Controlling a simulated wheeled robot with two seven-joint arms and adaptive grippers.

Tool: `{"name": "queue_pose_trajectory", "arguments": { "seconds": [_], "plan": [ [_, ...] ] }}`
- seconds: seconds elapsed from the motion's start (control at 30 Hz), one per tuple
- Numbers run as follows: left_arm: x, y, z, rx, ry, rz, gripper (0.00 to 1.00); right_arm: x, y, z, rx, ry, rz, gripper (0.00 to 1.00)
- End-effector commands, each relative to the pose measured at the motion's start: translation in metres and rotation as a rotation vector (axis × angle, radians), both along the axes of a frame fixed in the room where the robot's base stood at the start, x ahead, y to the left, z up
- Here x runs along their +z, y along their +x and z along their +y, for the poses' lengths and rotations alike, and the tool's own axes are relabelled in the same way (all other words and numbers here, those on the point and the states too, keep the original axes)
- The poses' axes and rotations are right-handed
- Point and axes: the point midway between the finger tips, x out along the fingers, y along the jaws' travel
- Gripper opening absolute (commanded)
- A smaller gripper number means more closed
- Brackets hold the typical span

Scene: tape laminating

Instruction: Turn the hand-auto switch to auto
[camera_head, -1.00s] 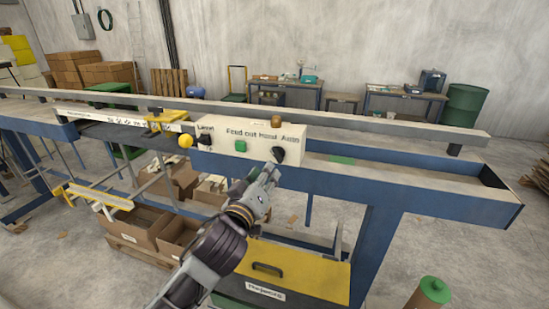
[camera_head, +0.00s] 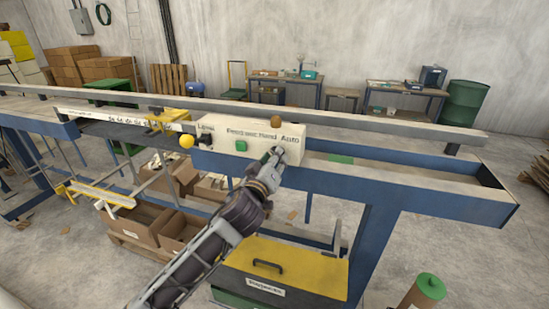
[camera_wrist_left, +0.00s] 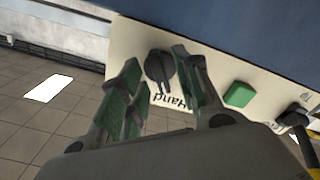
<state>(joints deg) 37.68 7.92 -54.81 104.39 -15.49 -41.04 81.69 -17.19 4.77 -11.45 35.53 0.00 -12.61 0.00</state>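The hand-auto switch is a round black knob on the cream control panel (camera_head: 215,135). In the left wrist view the knob (camera_wrist_left: 158,68) shows between my left gripper's green-padded fingers, close to the right finger, with a gap on the left. The word "Hand" appears upside down beside it. In the head view my left gripper (camera_head: 275,158) is at the panel's right end, below the "Hand" and "Auto" labels, and covers the knob. It looks open; I cannot tell whether a finger touches the knob. My right gripper is in neither view.
A green push button (camera_head: 241,146) sits left of the switch, and a yellow knob (camera_head: 186,141) farther left. A long grey rail (camera_head: 370,122) runs behind the panel. A blue beam (camera_head: 400,192) extends right. A yellow-topped box (camera_head: 300,262) stands below.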

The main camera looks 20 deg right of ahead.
Motion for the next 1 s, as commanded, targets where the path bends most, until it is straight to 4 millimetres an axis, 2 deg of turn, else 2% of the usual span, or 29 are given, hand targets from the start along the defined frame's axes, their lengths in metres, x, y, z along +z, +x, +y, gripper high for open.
{"name": "queue_pose_trajectory", "arguments": {
  "seconds": [0.47, 0.73, 1.0],
  "plan": [
    [0.0003, 0.0045, -0.0029, 0.000, 0.000, -0.002, 0.33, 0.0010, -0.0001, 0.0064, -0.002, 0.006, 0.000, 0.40],
    [0.0003, 0.0044, -0.0029, 0.001, 0.000, -0.001, 0.00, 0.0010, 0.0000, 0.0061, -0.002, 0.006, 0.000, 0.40],
    [0.0002, 0.0045, -0.0029, 0.000, 0.003, -0.002, 0.00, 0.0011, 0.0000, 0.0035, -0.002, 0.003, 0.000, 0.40]
  ]
}}
